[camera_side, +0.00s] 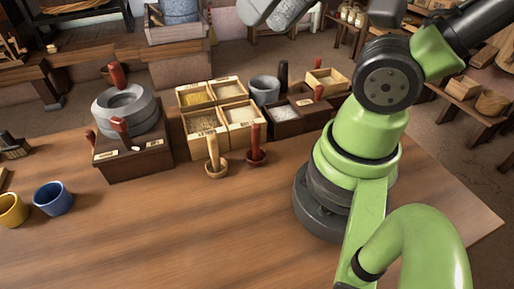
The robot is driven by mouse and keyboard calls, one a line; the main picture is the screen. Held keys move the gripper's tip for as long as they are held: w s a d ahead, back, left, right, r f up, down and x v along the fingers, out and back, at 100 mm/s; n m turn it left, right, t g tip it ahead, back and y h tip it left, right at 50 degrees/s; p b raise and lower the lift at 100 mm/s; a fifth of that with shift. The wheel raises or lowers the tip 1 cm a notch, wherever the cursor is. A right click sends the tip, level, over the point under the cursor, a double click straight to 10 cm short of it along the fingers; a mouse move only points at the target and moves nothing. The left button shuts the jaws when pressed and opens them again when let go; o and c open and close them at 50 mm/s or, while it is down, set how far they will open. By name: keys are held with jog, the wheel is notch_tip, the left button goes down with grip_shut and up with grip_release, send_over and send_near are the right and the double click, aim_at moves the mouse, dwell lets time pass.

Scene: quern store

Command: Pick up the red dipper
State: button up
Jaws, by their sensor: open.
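The red dipper (256,146) stands on the wooden table, in front of the grain boxes. Its dark red handle points up and its small bowl rests on the tabletop. A similar dipper in pale wood (213,158) stands just to its left, close beside it. My green arm rises at the right and runs out of the top of the picture. I cannot make out my gripper's fingers in this view. Nothing is seen touching the red dipper.
Behind the dippers are labelled grain boxes (206,124), a grey stone cup (264,90) and a dark divided box (287,129). A stone quern (126,108) on a dark base stands left. Blue (53,199) and yellow (12,210) cups stand far left. The front table is clear.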

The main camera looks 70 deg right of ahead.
jog(key=shift+o, duration=0.2)
jog(key=n+g+h, duration=0.2)
jog(key=n+g, duration=0.2)
jog(key=g, duration=0.3)
send_near(256, 125)
jog(key=shift+w+d+f, duration=0.1)
jog(key=shift+d, duration=0.05)
notch_tip(256, 125, down, 4)
jog(key=shift+r, duration=0.1)
jog(key=shift+a+f, duration=0.2)
jog(key=shift+f, duration=3.1)
grip_shut()
